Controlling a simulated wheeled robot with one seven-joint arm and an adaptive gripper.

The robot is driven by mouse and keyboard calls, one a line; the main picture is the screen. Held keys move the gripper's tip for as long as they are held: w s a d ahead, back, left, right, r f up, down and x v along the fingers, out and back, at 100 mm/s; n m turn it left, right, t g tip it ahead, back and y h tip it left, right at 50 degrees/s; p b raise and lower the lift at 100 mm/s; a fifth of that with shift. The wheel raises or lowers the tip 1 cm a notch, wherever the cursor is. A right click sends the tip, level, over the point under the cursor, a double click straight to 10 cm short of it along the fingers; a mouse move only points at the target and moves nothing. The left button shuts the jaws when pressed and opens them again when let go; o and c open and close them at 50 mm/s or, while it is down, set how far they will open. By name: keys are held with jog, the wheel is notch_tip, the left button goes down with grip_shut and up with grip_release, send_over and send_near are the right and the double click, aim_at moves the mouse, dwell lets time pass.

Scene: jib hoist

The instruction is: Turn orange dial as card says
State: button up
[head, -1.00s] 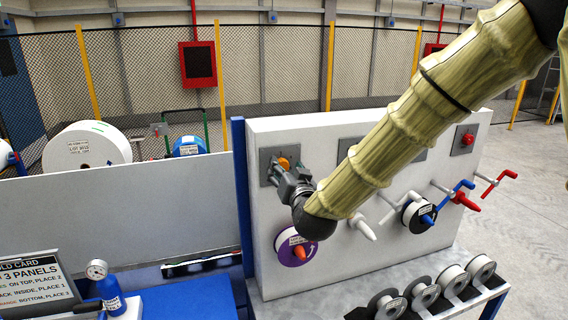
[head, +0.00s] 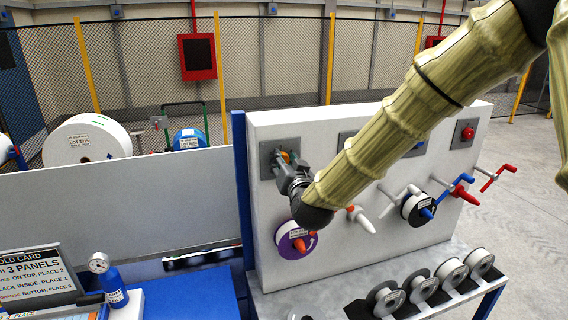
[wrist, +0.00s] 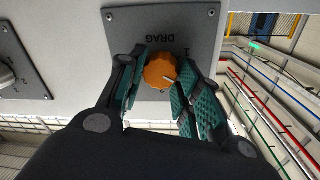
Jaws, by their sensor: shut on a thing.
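The orange dial (wrist: 158,70) sits on a grey plate (wrist: 190,22) marked DRAG, whose lettering is upside down in the wrist view. A white pointer line on the dial points to the lower right there. My gripper (wrist: 158,80) has its teal-padded fingers closed on either side of the dial. In the head view my gripper (head: 286,166) reaches the plate at the upper left of the white board, and the dial (head: 285,157) is mostly covered. A card (head: 38,275) at the lower left is cut off; its readable words include 3 PANELS and ORANGE BOTTOM, PLACE 3.
The white board (head: 335,255) also carries a purple-rimmed reel (head: 284,240), several cranks and a red button (head: 468,133). Several reels stand on a rack (head: 480,291) below. A blue bottle with a gauge (head: 112,288) stands near the card.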

jog(key=shift+f+b, duration=0.1)
jog(key=shift+b, duration=0.3)
jog(key=shift+d+f+m+g+y+b, duration=0.1)
jog(key=shift+m+g+y+b, duration=0.2)
jog(key=shift+m+b, duration=5.7)
jog(key=shift+d+f+m+g+y+b, duration=0.15)
jog(key=shift+m+y+b, duration=0.25)
jog(key=shift+m+b, duration=5.55)
jog(key=shift+r+n+b, duration=0.1)
jog(key=shift+n+b, duration=0.45)
jog(key=shift+b, duration=0.15)
jog(key=o, duration=1)
jog(key=shift+o, duration=0.2)
